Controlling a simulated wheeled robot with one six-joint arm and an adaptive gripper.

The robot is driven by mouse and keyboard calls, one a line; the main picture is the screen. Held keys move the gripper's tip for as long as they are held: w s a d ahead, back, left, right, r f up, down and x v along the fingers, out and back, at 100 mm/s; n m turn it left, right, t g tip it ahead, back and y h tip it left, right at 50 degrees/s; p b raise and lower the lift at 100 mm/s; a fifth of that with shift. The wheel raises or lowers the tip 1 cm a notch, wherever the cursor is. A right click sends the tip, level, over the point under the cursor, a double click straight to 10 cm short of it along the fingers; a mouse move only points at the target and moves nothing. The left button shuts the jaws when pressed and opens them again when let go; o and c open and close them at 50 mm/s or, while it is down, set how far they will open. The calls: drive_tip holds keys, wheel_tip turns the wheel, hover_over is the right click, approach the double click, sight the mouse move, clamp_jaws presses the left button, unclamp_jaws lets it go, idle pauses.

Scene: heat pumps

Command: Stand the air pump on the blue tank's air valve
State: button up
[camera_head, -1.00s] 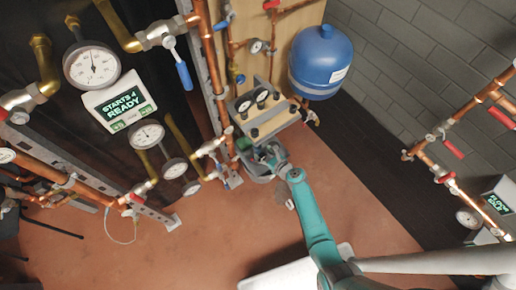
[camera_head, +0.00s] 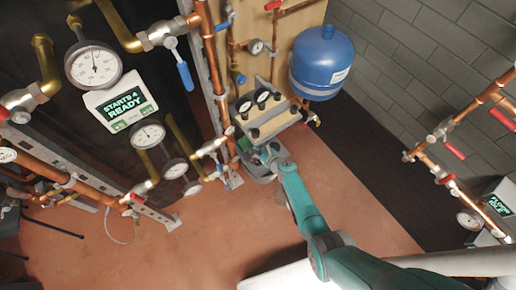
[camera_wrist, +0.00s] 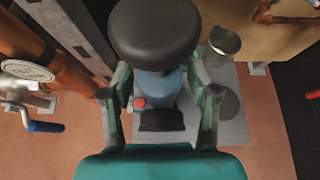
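What looks like the air pump has a round black top (camera_wrist: 155,32), a blue body (camera_wrist: 158,88) and a red button (camera_wrist: 139,102). It stands between the fingers of my gripper (camera_wrist: 160,92) in the wrist view. In the head view my gripper (camera_head: 264,158) is low, below the gauge shelf.
A grey plate (camera_wrist: 235,125) with a metal cylinder (camera_wrist: 224,42) lies beside the pump. Copper pipes (camera_head: 208,60) rise at the left, with a blue-handled valve (camera_head: 184,75). The floor in front is clear.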

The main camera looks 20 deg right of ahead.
clamp_jaws()
drive_tip(key=shift+r, duration=2)
